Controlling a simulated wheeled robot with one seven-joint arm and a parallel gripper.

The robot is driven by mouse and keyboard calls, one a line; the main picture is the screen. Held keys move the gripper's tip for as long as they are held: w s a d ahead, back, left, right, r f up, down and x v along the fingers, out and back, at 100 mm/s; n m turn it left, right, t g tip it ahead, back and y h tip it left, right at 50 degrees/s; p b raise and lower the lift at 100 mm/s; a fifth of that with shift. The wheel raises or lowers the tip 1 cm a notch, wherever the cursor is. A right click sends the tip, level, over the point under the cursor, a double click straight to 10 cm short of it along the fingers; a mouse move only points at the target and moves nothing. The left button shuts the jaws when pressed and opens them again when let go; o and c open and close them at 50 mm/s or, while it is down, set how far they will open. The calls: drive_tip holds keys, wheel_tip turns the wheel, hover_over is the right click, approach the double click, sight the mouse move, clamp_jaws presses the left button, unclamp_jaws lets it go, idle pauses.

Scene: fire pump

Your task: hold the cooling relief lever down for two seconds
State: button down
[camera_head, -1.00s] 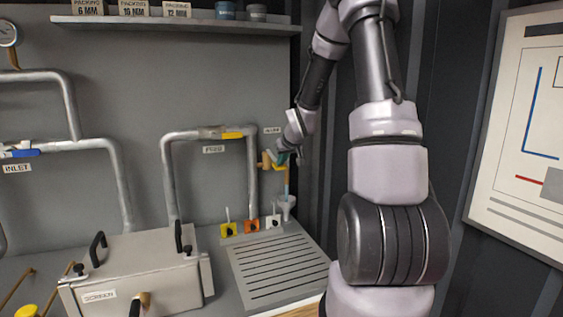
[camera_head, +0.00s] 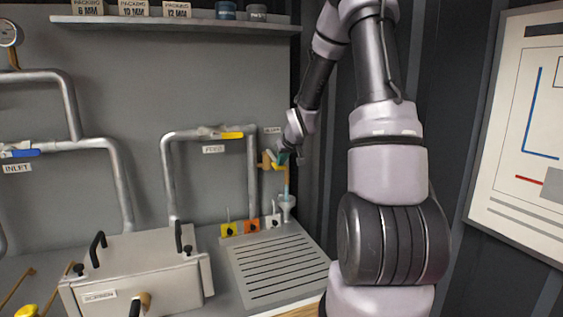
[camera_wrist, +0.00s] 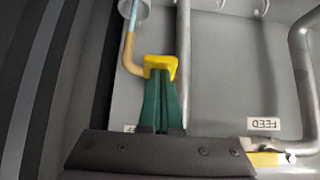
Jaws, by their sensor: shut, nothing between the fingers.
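The brass relief valve (camera_head: 266,160) is on the back wall at the right, with a short outlet pipe (camera_wrist: 129,52) turning down. A blue stream (camera_head: 287,180) runs from the outlet into a small pale funnel (camera_head: 286,203). My gripper (camera_head: 283,158) is at the valve. In the wrist view, its green fingers (camera_wrist: 162,103) are shut together with nothing between them. A yellow piece (camera_wrist: 160,67), apparently the lever, is at the fingertips and hides them. The fingers seem to touch it, but the exact contact and the lever's tilt are unclear.
The feed pipe (camera_head: 253,170) with its yellow handle (camera_head: 232,135) stands close left of the valve. A slotted drain plate (camera_head: 280,265) and the screen box (camera_head: 140,275) cover the bench.

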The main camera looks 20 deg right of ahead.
drive_tip(key=shift+r, duration=0.1)
idle(0.3)
drive_tip(key=shift+r, duration=0.7)
